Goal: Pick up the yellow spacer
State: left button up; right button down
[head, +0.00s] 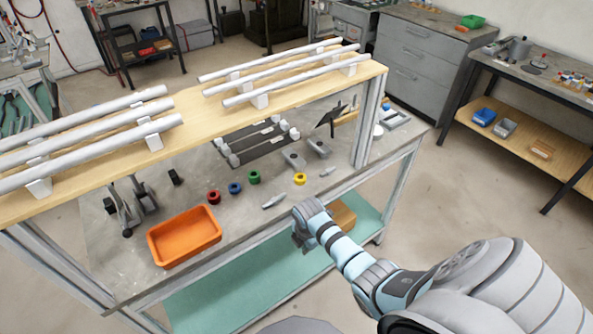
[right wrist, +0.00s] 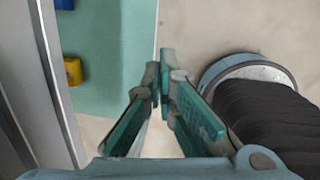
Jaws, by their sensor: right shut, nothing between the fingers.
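The yellow spacer (head: 299,179) is a small ring lying on the grey workbench (head: 120,262), near its front edge in the head view. My right gripper (head: 301,243) is in front of the bench edge, below the spacer in the picture and apart from it. In the right wrist view its fingers (right wrist: 161,92) are together with nothing between them. The spacer cannot be made out for certain in that view. My left gripper is not in view.
Green (head: 254,177), blue (head: 235,188) and red (head: 214,197) spacers lie left of the yellow one. An orange tray (head: 185,236) is further left. A raised wooden shelf with white tubes (head: 285,72) spans the bench. A yellow object (right wrist: 73,71) is near the teal surface.

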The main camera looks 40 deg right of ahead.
aim_at(303, 175)
jog(key=w+d+r+n, duration=0.1)
jog(key=w+r+n, duration=0.25)
jog(key=r, duration=0.45)
jog(key=w+r+n, duration=0.3)
jog(key=r+n, duration=0.2)
jog(key=r, duration=0.4)
jog(key=w+d+b, duration=0.1)
jog(key=w+d, duration=0.1)
jog(key=d, duration=0.1)
jog(key=w+d+f+b, duration=0.1)
jog(key=w+d+b, duration=0.1)
jog(key=w+d, duration=0.1)
jog(key=shift+w+f, duration=0.1)
jog(key=shift+w, duration=0.25)
jog(key=w+d+b, duration=0.2)
jog(key=b, duration=0.1)
jog(key=shift+f, duration=0.55)
jog(key=shift+s, duration=0.15)
jog(key=shift+a, duration=0.1)
